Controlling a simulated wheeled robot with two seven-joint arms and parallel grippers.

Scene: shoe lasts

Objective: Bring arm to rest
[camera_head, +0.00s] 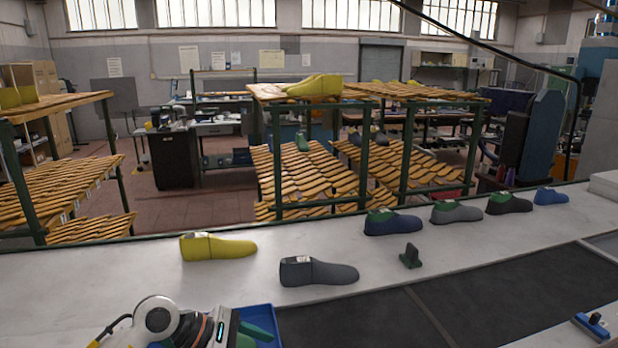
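One of my arms, with white and dark parts, shows at the bottom left. The gripper body at its end (222,328) is over or beside a blue tray (262,312); its fingers are not clearly visible. A green object (258,333) shows in the tray, partly cut off by the frame. No right gripper can be made out. A yellow shoe last (218,247) and a grey-blue last (318,272) lie on the pale bench (130,285). A navy last with a green top (393,222) is farther right.
A grey last (456,212), a black one (508,203) and a blue one (550,196) line the bench's far side. A small dark green block (410,257) stands nearer. A blue-and-black object (591,325) is at lower right.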

